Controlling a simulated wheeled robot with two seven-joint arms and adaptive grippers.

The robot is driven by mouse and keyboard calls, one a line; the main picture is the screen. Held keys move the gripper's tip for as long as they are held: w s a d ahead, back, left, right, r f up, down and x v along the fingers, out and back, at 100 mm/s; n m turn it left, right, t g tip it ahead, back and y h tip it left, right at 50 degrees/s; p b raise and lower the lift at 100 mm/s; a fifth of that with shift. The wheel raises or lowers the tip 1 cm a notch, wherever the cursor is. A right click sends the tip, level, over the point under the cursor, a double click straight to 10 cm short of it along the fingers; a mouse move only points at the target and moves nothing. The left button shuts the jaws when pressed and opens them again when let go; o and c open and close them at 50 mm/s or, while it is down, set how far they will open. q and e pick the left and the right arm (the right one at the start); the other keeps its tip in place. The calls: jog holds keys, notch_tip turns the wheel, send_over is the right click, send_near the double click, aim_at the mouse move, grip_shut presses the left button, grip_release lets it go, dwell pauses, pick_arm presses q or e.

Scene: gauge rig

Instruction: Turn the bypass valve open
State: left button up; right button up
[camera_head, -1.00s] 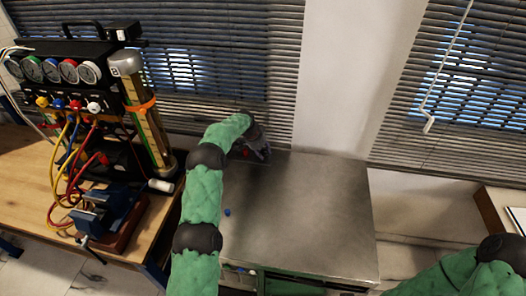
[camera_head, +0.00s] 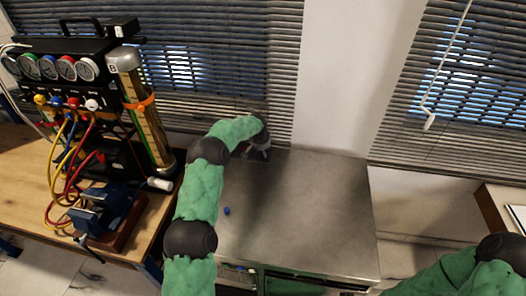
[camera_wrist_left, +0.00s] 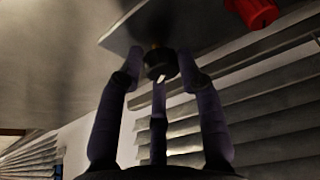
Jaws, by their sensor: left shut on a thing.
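My left gripper (camera_head: 257,152) is at the back of the metal table, near the blinds. In the left wrist view its fingers (camera_wrist_left: 160,72) are closed around a small dark knob (camera_wrist_left: 160,64) with a brass-coloured stem, mounted at a flat metal plate (camera_wrist_left: 185,25). A red knob (camera_wrist_left: 255,11) sits apart, to the right of the fingers. No label shows which knob is the bypass valve. In the head view the gripper and forearm hide the held knob. My right arm shows at the lower right; its gripper is out of view.
The metal table (camera_head: 300,215) is mostly clear, with a small blue object (camera_head: 227,211) on it. To the left, a wooden bench (camera_head: 22,185) holds a gauge rig (camera_head: 60,68) with coloured hoses, a tall brass-coloured cylinder (camera_head: 150,125) and a blue vise (camera_head: 100,205). Window blinds stand behind.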

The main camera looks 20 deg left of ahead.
pick_arm(q)
jog(key=n+b, duration=0.1)
jog(key=n, duration=0.1)
jog(key=n+y+b, duration=0.1)
jog(key=n+b, duration=0.1)
jog(key=n+y+b, duration=0.1)
jog(key=n, duration=0.1)
jog(key=shift+w+r+n+g+b, duration=0.3)
jog(key=shift+w, duration=0.05)
jog(key=shift+r+n+g+y+b, duration=0.1)
jog(key=shift+n+g+y+b, duration=0.4)
jog(key=shift+n, duration=0.6)
jog(key=shift+a+n+y, duration=0.1)
jog(key=shift+n+y, duration=0.2)
jog(key=shift+n, duration=0.8)
jog(key=shift+r, duration=0.1)
jog(key=o, duration=1.1)
jog(key=shift+a, duration=0.15)
jog(key=shift+c, duration=0.2)
jog(key=shift+f, duration=0.2)
jog(key=shift+s+f, duration=0.1)
jog(key=shift+d, duration=0.25)
